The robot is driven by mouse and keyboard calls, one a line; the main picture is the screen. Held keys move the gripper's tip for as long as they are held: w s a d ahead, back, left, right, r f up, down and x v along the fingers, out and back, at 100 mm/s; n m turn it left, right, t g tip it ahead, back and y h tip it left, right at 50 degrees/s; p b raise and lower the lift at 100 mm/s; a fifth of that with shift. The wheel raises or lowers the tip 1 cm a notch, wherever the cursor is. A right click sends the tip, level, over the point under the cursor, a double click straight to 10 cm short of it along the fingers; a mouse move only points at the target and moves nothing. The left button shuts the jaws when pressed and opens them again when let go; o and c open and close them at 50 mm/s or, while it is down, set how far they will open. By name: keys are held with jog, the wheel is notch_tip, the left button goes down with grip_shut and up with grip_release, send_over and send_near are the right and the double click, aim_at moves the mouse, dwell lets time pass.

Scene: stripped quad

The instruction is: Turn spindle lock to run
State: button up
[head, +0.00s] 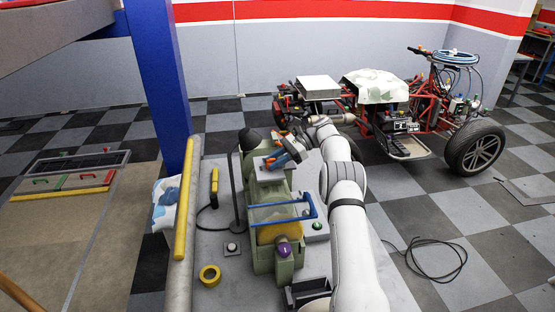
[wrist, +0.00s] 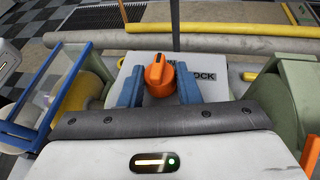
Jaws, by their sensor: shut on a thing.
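The spindle lock is an orange knob (wrist: 158,76) on a light plate (wrist: 218,90) in the wrist view. A dark pointer mark on its top points away from me, toward the top of the picture. The word LOCK is printed to the right of the knob; another label behind it is mostly hidden. My gripper (wrist: 159,86) has its two blue fingers on either side of the knob and is shut on it. In the head view my gripper (head: 275,160) is at the top of the green machine (head: 262,205); the knob is hard to make out there.
A blue guard frame (head: 285,222) and a purple knob (head: 283,250) are on the machine's near side. A yellow tape roll (head: 210,275) lies on the bench. A yellow rail (head: 184,200) runs along the left. The stripped quad (head: 400,120) stands behind.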

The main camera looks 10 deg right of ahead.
jog(key=shift+a, duration=0.1)
jog(key=o, duration=0.9)
jog(key=shift+a, duration=0.1)
jog(key=shift+o, duration=0.3)
jog(key=shift+r, duration=0.1)
notch_tip(320, 180, up, 10)
jog(key=shift+f+b, duration=0.1)
jog(key=shift+b, duration=0.5)
